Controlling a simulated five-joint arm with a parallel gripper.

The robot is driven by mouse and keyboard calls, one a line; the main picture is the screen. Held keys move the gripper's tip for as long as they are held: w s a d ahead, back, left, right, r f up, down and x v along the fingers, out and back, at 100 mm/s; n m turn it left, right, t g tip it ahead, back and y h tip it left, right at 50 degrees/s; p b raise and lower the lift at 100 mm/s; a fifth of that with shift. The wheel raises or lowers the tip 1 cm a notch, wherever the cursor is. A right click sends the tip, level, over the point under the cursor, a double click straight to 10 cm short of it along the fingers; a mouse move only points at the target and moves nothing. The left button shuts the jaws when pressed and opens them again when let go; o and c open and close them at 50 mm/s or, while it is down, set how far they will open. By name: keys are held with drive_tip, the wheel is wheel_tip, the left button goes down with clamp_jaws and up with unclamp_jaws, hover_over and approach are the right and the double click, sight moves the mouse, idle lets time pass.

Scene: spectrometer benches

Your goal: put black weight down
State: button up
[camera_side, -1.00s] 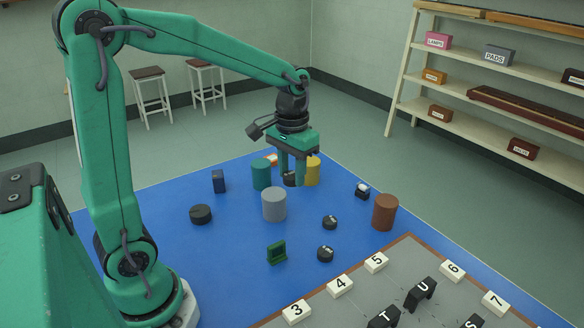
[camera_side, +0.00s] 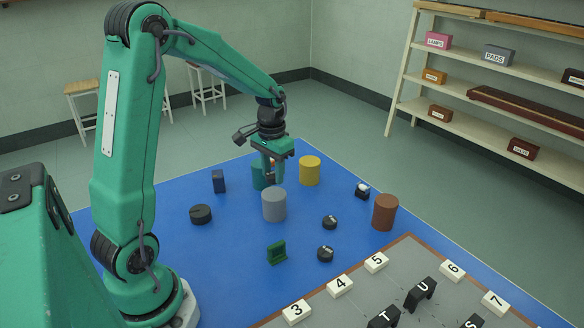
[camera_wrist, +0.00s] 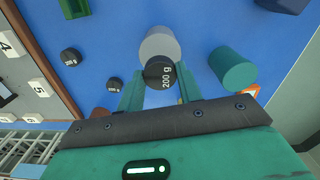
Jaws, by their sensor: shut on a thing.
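My gripper (camera_side: 271,176) is shut on a round black weight marked 200 g (camera_wrist: 160,74). In the wrist view the weight sits between the two fingertips, its label facing the camera. In the side view the fingers point down just behind the grey cylinder (camera_side: 274,205) and in front of the teal cylinder (camera_side: 259,175), and the weight is hard to make out there. In the wrist view the grey cylinder (camera_wrist: 160,44) lies just beyond the weight. I cannot tell whether the weight touches the blue mat (camera_side: 232,255).
The yellow cylinder (camera_side: 310,171) stands right of my gripper. The brown cylinder (camera_side: 385,212), small labelled black weights (camera_side: 330,222) (camera_side: 325,253), a dark disc (camera_side: 201,214), a dark blue block (camera_side: 218,181) and a green part (camera_side: 277,252) are spread around. Bare mat shows at left front.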

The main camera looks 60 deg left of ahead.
sight(273, 175)
drive_tip(key=shift+f, duration=1.95)
drive_tip(key=shift+f, duration=0.2)
drive_tip(key=o, duration=1.1)
drive_tip(key=shift+r, duration=0.1)
wheel_tip(273, 175, up, 12)
drive_tip(key=shift+f, duration=0.1)
drive_tip(key=shift+r, duration=0.2)
drive_tip(key=shift+d, duration=0.1)
